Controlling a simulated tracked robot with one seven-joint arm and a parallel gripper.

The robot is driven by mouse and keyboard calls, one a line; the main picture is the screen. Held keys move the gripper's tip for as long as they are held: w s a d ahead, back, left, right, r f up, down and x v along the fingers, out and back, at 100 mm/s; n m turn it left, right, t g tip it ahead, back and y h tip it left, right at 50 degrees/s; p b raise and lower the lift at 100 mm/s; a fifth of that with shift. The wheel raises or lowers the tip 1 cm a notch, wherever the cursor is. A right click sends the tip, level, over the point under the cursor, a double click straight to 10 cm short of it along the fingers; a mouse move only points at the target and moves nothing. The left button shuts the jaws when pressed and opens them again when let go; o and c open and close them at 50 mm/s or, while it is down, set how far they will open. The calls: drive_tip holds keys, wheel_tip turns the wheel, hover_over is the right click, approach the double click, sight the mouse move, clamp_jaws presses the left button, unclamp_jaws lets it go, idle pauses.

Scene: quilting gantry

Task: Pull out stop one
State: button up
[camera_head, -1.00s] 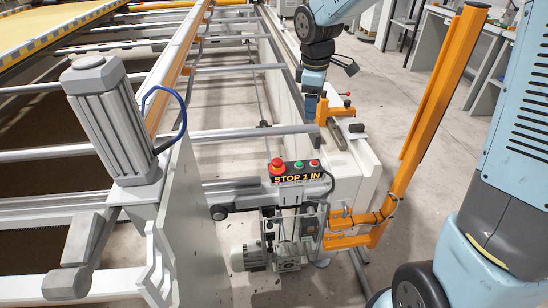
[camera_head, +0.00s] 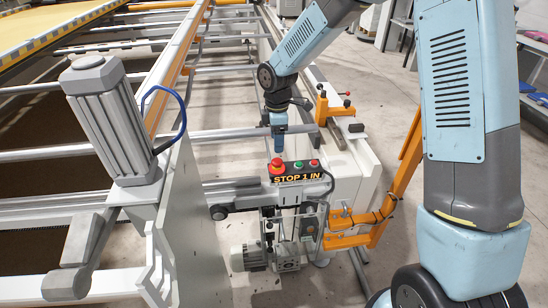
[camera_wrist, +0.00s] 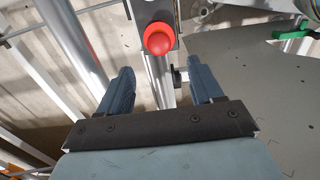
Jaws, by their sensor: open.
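The stop button (camera_head: 277,166) is a red mushroom head on a dark control box (camera_head: 304,167) labelled "STOP 1 IN". In the wrist view the red head (camera_wrist: 158,38) lies beyond the fingertips, roughly midway between them sideways. My gripper (camera_head: 279,150) points down just above the button in the head view. Its fingers look like one narrow shape there. In the wrist view my gripper (camera_wrist: 161,85) shows two blue fingers spread apart with nothing between them. I cannot tell the exact gap between fingertips and button.
A green button (camera_head: 298,165) and a smaller red one (camera_head: 314,163) sit right of the stop button. A grey roller bar (camera_head: 240,133) crosses behind. An orange clamp (camera_head: 330,103) stands on the white rail at right. A grey motor (camera_head: 105,115) stands at left.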

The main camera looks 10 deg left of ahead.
sight(277, 161)
wheel_tip(277, 161, down, 8)
drive_tip(key=shift+f, duration=0.1)
idle(0.4)
drive_tip(key=c, duration=1.1)
drive_tip(key=shift+r, duration=0.9)
drive_tip(key=shift+c, duration=0.3)
drive_tip(key=o, duration=1.2)
drive_tip(key=shift+c, duration=0.2)
